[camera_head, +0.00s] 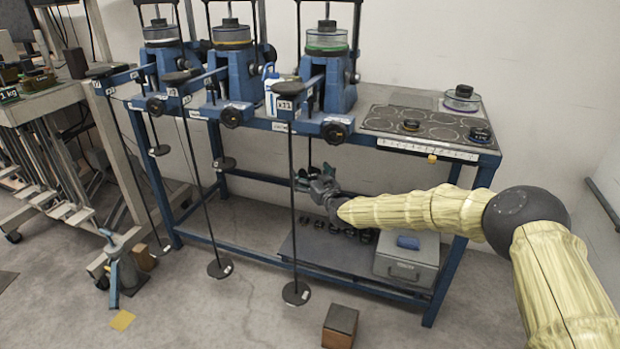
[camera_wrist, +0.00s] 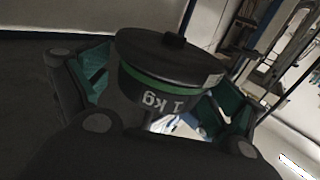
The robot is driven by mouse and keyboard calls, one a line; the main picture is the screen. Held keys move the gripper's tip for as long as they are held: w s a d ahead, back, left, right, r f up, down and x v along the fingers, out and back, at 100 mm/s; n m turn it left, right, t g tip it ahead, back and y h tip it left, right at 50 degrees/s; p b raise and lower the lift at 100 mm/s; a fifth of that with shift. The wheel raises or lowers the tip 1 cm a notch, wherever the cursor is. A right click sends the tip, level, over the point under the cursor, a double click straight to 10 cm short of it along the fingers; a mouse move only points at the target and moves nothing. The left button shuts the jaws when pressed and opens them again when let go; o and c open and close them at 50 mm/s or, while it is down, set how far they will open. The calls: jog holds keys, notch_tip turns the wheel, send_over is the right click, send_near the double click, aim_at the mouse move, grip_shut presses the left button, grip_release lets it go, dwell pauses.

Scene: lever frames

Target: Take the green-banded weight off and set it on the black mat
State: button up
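The green-banded weight (camera_wrist: 168,78) is a dark round disc with a knob on top and a "1 kg" mark that reads upside down in the wrist view. It is between the two fingers of my gripper (camera_wrist: 160,105), close to both; whether the pads press on it is unclear. In the head view my gripper (camera_head: 318,184) is below the bench top, beside the right-hand lever station; the weight is too small and dark to make out there. A dark mat with ring outlines (camera_head: 445,132) lies on the right of the bench top.
A long hanger rod (camera_head: 291,200) stands left of my gripper. A grey toolbox (camera_head: 408,264) and several small dark pieces are on the lower shelf. Blue bench legs flank the space.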

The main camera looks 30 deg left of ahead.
jog(key=shift+r, duration=0.1)
jog(key=c, duration=1.5)
jog(key=shift+w+r+p, duration=0.1)
jog(key=shift+r+p, duration=0.2)
jog(key=shift+r, duration=1.45)
jog(key=shift+p+v, duration=0.8)
jog(key=shift+v, duration=8.25)
